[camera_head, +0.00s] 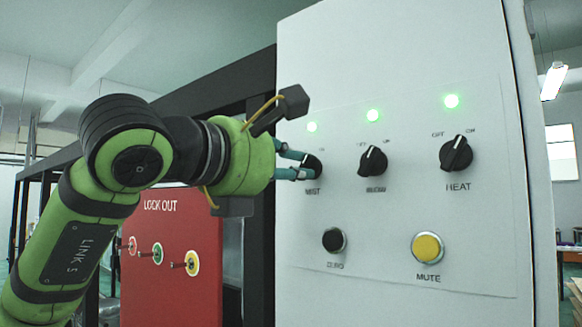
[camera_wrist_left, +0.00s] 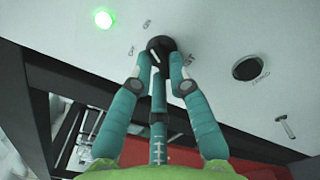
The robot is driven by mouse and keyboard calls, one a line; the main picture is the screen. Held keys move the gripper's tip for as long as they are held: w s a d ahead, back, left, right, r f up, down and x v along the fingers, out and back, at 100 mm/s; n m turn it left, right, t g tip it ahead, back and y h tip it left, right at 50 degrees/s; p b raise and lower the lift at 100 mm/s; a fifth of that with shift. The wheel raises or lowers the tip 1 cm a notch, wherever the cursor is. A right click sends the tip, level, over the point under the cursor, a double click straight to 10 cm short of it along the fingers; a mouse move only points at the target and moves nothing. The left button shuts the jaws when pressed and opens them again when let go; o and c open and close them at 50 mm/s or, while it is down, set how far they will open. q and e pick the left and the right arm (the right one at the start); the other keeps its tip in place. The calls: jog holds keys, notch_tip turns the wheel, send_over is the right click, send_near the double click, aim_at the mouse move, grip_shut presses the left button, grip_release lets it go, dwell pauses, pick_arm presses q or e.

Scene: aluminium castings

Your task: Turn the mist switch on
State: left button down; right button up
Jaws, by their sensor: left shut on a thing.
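The mist switch (camera_head: 313,167) is a round black knob at the left of the upper row on a white panel (camera_head: 390,205). My left gripper (camera_head: 299,166) reaches it from the left, and its teal fingers are shut on the knob. The left wrist view shows the fingertips (camera_wrist_left: 160,72) around the knob (camera_wrist_left: 160,46), one finger on each side and one below. A green lamp (camera_head: 312,127) above the mist switch is lit, and it also glows in the left wrist view (camera_wrist_left: 103,20). The fingers partly hide the knob. My right gripper is not in view.
A blow knob (camera_head: 373,161) and a heat knob (camera_head: 456,153) sit to the right, under lit green lamps. Below are a black button (camera_head: 334,240) and a yellow mute button (camera_head: 427,247). A red lock-out board (camera_head: 165,290) stands below my left arm.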

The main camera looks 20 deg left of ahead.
pick_arm(q)
jog(key=c, duration=1.2)
grip_release()
jog(key=shift+w, duration=0.1)
jog(key=v, duration=1.2)
